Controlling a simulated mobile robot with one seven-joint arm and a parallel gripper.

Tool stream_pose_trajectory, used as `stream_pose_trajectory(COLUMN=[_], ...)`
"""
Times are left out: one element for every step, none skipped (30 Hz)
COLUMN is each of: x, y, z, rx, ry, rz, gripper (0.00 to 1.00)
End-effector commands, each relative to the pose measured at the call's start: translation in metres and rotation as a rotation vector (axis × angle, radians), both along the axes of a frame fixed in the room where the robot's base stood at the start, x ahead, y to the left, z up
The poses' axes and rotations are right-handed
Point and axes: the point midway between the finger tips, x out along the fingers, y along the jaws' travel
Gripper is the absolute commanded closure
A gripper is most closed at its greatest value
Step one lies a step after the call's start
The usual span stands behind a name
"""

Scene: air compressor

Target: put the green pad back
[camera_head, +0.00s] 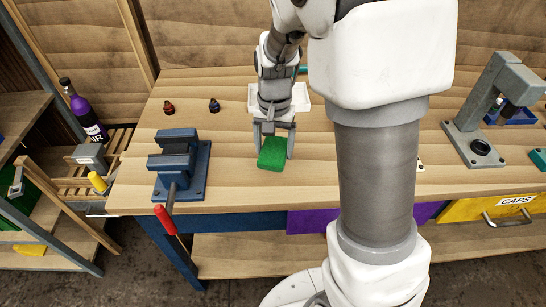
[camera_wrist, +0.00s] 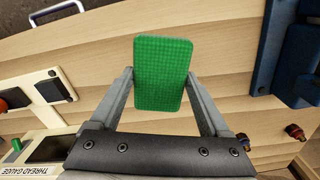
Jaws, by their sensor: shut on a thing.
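The green pad (camera_head: 271,154) is a flat rectangular block with rounded corners. My gripper (camera_head: 273,150) is shut on it, one finger at each side, over the wooden workbench (camera_head: 240,184) near its front edge. The wrist view also shows the green pad (camera_wrist: 163,73) between the two grey fingers of my gripper (camera_wrist: 160,85), its textured face towards the camera. I cannot tell the gap between the pad and the bench top. No empty place for the pad can be made out for certain.
A blue vise (camera_head: 180,165) with a red-ended handle stands left of my gripper. Two small fittings (camera_head: 168,107) (camera_head: 214,105) lie behind the vise. A grey press (camera_head: 492,110) stands at the right. A pale thread gauge board (camera_wrist: 40,165) shows lower left in the wrist view. Bench around the pad is clear.

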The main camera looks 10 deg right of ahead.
Motion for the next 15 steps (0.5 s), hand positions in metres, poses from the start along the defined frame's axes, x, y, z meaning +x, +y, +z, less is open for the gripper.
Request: stream_pose_trajectory(x=[-0.004,-0.007,-0.011,-0.013,-0.016,-0.019,-0.022,-0.025,-0.028,-0.031,-0.034,-0.038,-0.040,-0.043,-0.046], y=[0.003,0.004,0.006,0.007,0.008,0.010,0.011,0.012,0.013,0.014,0.015,0.017,0.017,0.018,0.019], z=[0.005,0.007,0.011,0.013,0.015,0.018,0.020,0.023,0.026,0.028,0.030,0.032,0.034,0.037,0.039], rx=[0.001,0.002,0.003,0.002,0.003,0.003,0.002,0.003,0.003,0.003,0.002,0.001,0.002,0.002,0.001], ry=[-0.002,0.000,0.000,0.001,0.000,0.000,0.001,0.001,0.001,0.002,0.002,0.003,0.003,0.002,0.002], rz=[-0.076,-0.128,-0.196,-0.247,-0.299,-0.369,-0.421,-0.473,-0.543,-0.594,-0.646,-0.714,-0.766,-0.817,-0.882], gripper=[0.65,0.65,0.65,0.65,0.65,0.65,0.65,0.65,0.65,0.65,0.65,0.65,0.65,0.65,0.65])
